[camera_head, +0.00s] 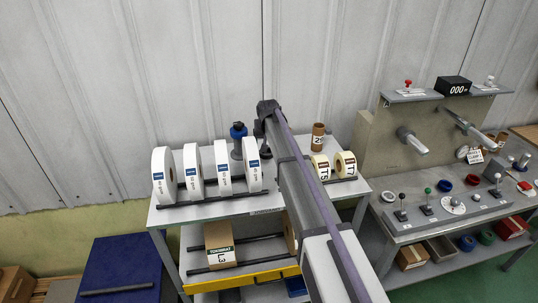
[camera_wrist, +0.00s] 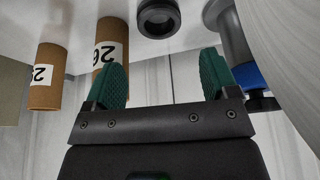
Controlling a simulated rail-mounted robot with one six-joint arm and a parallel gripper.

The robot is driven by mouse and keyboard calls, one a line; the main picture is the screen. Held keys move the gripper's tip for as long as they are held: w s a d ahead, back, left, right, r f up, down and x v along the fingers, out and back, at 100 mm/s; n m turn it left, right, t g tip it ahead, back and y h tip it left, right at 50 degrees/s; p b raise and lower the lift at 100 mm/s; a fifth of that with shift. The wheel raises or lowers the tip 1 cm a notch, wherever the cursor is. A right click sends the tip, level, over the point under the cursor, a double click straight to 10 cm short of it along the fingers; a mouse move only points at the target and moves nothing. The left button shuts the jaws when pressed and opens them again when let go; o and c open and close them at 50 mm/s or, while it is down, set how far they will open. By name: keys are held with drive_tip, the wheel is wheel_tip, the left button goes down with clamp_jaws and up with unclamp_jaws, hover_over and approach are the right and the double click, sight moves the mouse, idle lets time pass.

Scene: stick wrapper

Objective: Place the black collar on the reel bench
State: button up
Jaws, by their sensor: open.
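A black collar (camera_wrist: 158,18), a thick dark ring, shows at the top middle of the wrist view, in front of and between my fingers. My gripper (camera_wrist: 164,78) is open, with two green ribbed fingertips apart and nothing between them. The collar is clear of both fingers. In the head view my arm reaches over a grey-topped bench (camera_head: 205,209) carrying white reels (camera_head: 162,176); my fingers are hidden there. I cannot clearly make out the collar in that view. I cannot tell for certain which surface is the reel bench.
A blue-banded cylinder (camera_wrist: 237,60) stands right of the collar. Brown tubes, one marked 26 (camera_wrist: 110,50), are left of it. In the head view, cream tape rolls (camera_head: 345,164) sit right of my arm. A grey control station (camera_head: 425,160) stands further right.

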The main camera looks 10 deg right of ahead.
drive_tip(key=b, duration=0.3)
hover_over(266, 155)
wheel_tip(266, 155, down, 5)
drive_tip(key=shift+w+r, duration=0.1)
drive_tip(key=shift+r, duration=0.1)
drive_tip(key=shift+w+d+f+b, duration=0.1)
drive_tip(key=shift+w+f+b, duration=0.15)
drive_tip(key=shift+b, duration=0.2)
drive_tip(key=shift+s+r, duration=0.1)
drive_tip(key=b+x, duration=0.4)
drive_tip(key=x, duration=0.1)
drive_tip(key=shift+d+b, duration=0.15)
drive_tip(key=shift+b, duration=0.15)
drive_tip(key=shift+r, duration=0.15)
drive_tip(key=c, duration=0.8)
drive_tip(key=shift+r+p, duration=0.1)
drive_tip(key=shift+p, duration=0.25)
